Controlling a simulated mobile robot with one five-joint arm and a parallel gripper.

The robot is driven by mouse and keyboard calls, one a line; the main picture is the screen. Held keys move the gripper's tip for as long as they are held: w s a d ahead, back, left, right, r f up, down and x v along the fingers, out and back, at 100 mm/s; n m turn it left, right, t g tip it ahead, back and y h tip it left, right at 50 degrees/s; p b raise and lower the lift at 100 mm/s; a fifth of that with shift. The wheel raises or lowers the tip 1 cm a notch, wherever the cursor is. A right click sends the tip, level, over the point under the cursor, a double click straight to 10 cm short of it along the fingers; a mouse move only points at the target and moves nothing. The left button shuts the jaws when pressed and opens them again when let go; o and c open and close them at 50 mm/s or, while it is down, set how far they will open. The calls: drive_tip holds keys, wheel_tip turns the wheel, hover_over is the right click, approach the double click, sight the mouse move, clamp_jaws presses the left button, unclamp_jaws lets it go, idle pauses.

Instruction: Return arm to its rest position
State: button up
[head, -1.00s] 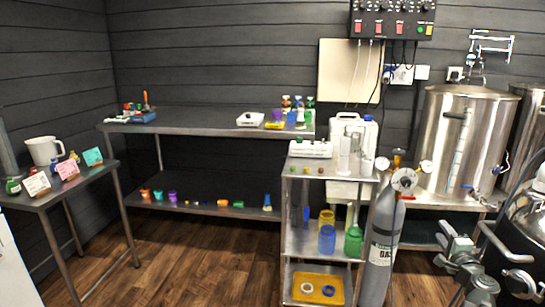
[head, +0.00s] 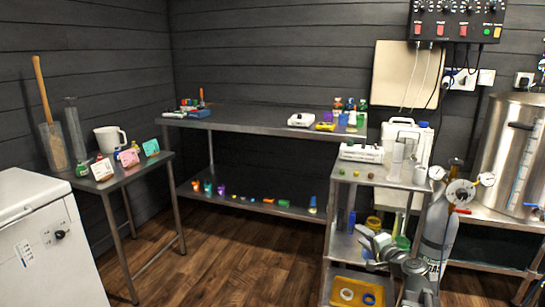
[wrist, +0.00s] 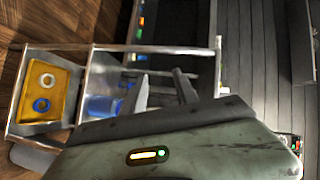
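My gripper (wrist: 162,76) shows in the wrist view with its two dark fingers apart and nothing between them. In the head view my gripper (head: 363,246) and the grey arm behind it are at the lower right, in front of the steel shelf cart (head: 345,180). The gripper overlaps the cart's lower shelves in the picture; I cannot tell how far in front of them it is.
A gas cylinder (head: 436,235) stands right of the cart. A yellow tray (head: 341,291) with a white and a blue ring lies low on the cart. A white appliance (head: 45,245) and a small side table (head: 130,182) are at the left. The wooden floor between is clear.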

drive_tip(key=s+a+f+n+g+y, duration=0.1)
drive_tip(key=s+a+f+n+g, duration=0.2)
drive_tip(key=a, duration=0.5)
drive_tip(key=s+a+f+n+g+y, duration=0.1)
drive_tip(key=a+f+n+g, duration=0.2)
drive_tip(key=a+f, duration=0.35)
drive_tip(key=s+a+f+n+g, duration=0.2)
drive_tip(key=a+n, duration=0.1)
drive_tip(key=a, duration=0.6)
drive_tip(key=s+d+f+n+g+h, duration=0.2)
drive_tip(key=s+d+f+g+h, duration=0.15)
drive_tip(key=s, duration=0.25)
drive_tip(key=s+d+f+n+g+h, duration=0.1)
drive_tip(key=s+d+f+g+h, duration=0.1)
drive_tip(key=s+d+f+g, duration=0.3)
wheel_tip(320, 180, up, 39)
drive_tip(key=s+t+p, duration=0.1)
drive_tip(key=s+p, duration=0.1)
drive_tip(key=p, duration=3.6)
drive_tip(key=shift+s+a, duration=0.3)
drive_tip(key=shift+a, duration=0.1)
drive_tip(key=shift+f+h, duration=0.1)
drive_tip(key=shift+h, duration=0.15)
drive_tip(key=shift+o, duration=0.2)
